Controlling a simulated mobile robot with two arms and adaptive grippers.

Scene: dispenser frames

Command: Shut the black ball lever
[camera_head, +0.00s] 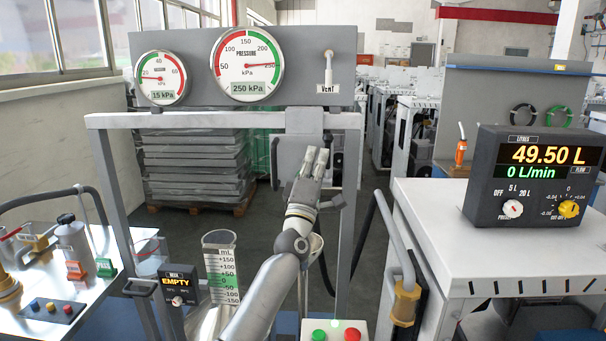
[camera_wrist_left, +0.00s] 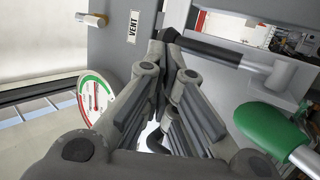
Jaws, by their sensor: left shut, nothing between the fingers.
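A black-gripped lever (camera_wrist_left: 208,48) crosses the upper middle of the left wrist view. Its metal stem runs right to a grey fitting (camera_wrist_left: 281,78). My left gripper (camera_head: 316,156) is in front of the grey upright below the gauge panel in the head view. In the left wrist view my left gripper (camera_wrist_left: 168,52) has its fingers shut with nothing held, and the tips are close to the left end of the black grip. I cannot tell whether they touch it. In the head view the lever is largely hidden by my gripper. My right gripper is not in view.
A green handle (camera_wrist_left: 268,130) is right of the fingers. The gauge panel (camera_head: 190,60) carries a vent valve (camera_head: 328,68). Below are a graduated cylinder (camera_head: 220,262) and a button box (camera_head: 336,331). A bench with a meter (camera_head: 530,180) stands right.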

